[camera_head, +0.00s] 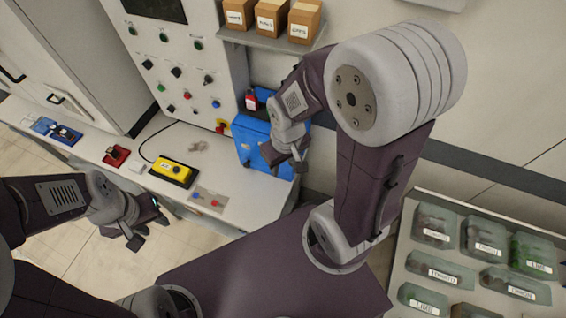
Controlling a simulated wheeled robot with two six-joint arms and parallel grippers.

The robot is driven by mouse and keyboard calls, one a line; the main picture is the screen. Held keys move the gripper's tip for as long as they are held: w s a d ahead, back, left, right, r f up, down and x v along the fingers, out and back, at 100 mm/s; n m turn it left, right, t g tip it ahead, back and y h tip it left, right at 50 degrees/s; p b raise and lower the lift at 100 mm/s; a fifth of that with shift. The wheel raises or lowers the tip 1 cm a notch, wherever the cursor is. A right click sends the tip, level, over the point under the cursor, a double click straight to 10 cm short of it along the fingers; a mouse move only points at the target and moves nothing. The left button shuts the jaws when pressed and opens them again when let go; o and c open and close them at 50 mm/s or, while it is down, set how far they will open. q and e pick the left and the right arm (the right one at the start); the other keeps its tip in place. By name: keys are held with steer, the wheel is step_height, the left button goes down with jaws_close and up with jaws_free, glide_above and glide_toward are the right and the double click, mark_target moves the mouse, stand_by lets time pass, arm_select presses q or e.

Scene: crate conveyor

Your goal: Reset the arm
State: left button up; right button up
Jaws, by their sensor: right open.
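My left arm comes in from the left, and its gripper (148,232) hangs over the floor in front of the counter. Its two fingers look spread apart with nothing between them. My right arm is raised and bent, with its large grey joint high in the view. Its gripper (286,163) is open and empty, pointing down in front of the blue box (250,142) at the counter's right end. The arm and gripper hide part of that box. Whether the gripper touches the box I cannot tell.
The white counter (150,185) holds a yellow control box (174,171), a red item (116,156) and blue items (44,125). A button panel (178,70) stands behind. Cardboard boxes (271,17) sit on a shelf. A table (398,272) with labelled containers (437,268) is at right.

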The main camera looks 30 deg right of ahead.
steer(key=shift+s+a+m, duration=0.15)
steer(key=shift+s+m, duration=0.1)
steer(key=shift+m, duration=0.65)
steer(key=shift+f, duration=0.1)
step_height(320, 180, down, 4)
steer(key=b, duration=0.4)
